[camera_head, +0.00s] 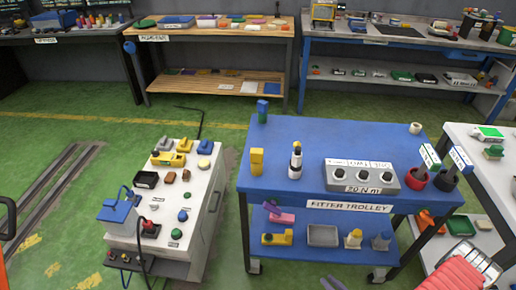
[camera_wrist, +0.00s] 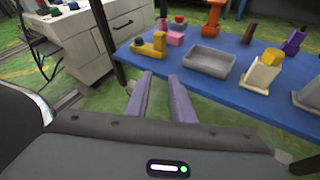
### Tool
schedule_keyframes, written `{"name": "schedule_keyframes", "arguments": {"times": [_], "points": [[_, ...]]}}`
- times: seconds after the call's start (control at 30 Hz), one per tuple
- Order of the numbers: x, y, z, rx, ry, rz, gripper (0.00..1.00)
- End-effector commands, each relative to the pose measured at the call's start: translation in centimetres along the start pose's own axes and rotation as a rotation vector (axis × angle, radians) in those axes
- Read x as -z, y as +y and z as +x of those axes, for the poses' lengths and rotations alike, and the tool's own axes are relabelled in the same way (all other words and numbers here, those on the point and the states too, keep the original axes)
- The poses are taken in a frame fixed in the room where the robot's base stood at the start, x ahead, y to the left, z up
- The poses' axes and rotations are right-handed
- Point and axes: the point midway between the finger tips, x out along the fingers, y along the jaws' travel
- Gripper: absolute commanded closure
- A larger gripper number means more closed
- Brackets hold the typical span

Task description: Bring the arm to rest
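My gripper shows in the wrist view (camera_wrist: 160,80) with its two purple fingers apart and nothing between them. The fingertips lie in front of the near edge of the blue lower shelf (camera_wrist: 225,96), and I see no contact with it. In the head view, the purple fingertips (camera_head: 332,284) just show at the bottom edge, low in front of the fitter trolley (camera_head: 270,180). The rest of the gripper is out of that frame. A red ribbed part of my arm shows at the bottom right of the head view.
The lower shelf holds a yellow piece (camera_wrist: 152,44), a grey tray (camera_wrist: 208,61) and a cream block (camera_wrist: 262,76). A white cabinet (camera_head: 200,215) stands left of the trolley. A white table (camera_head: 462,140) stands right. Green floor is open at the left.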

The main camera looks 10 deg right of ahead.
Motion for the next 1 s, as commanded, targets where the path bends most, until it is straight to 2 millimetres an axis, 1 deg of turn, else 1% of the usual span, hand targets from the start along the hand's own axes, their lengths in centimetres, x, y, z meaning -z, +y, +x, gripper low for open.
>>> {"name": "schedule_keyframes", "arguments": {"times": [0.03, 0.1, 0.4, 0.7, 1.0], "points": [[-1.3, 0.4, -0.1, -0.046, 0.005, -0.032, 0.78], [-2.9, 1.3, -0.3, -0.113, 0.012, -0.074, 0.78], [-9.1, 4.5, -1.6, -0.374, 0.058, -0.270, 0.78], [-14.4, 7.3, -3.5, -0.598, 0.119, -0.478, 0.78], [-19.0, 9.6, -5.6, -0.793, 0.191, -0.697, 0.78]]}}
